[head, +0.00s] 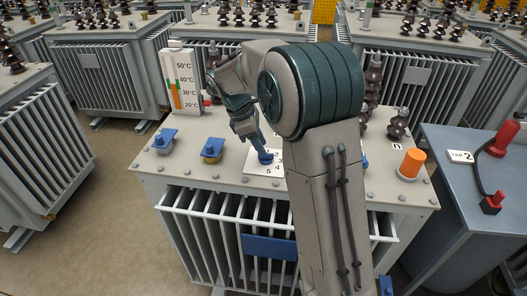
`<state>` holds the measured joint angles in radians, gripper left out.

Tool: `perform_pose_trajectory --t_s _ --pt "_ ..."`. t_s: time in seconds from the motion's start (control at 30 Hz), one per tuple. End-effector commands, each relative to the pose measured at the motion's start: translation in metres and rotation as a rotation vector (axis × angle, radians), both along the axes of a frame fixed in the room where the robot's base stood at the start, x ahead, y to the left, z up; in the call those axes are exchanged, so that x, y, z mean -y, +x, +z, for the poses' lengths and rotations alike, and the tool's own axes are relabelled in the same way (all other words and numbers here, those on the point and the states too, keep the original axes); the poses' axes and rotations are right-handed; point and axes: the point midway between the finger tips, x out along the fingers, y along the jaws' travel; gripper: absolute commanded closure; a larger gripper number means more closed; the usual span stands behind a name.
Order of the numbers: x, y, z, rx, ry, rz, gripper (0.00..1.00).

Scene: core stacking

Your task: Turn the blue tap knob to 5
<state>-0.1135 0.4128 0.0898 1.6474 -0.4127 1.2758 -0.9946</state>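The blue tap knob (266,157) sits on a white number plate (252,167) on top of the grey transformer. Digits show on the plate, with a 5 near its front edge; my arm covers part of its right side. My gripper (258,143) points down from the upper left, with its tip at or just above the knob. I cannot tell whether its fingers are closed on the knob. The knob's pointing direction is too small to read.
A thermometer block (181,82) stands at the back left of the lid. Blue-topped fittings (212,150) are left of the plate. An orange cap (412,163) and dark insulators (398,124) stand right of my arm. A blue-grey cabinet (450,190) is at right.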

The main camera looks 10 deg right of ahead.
Motion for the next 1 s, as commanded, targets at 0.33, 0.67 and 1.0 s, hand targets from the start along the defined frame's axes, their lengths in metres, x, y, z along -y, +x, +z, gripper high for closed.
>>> perform_pose_trajectory --t_s 0.33,0.67,1.0 --pt "0.011 -0.003 -0.028 -0.001 0.0 -0.001 0.67" --pt "0.011 -0.003 -0.028 0.0 0.0 -0.001 0.92" --pt "0.011 -0.003 -0.027 0.0 0.0 -0.014 1.0"
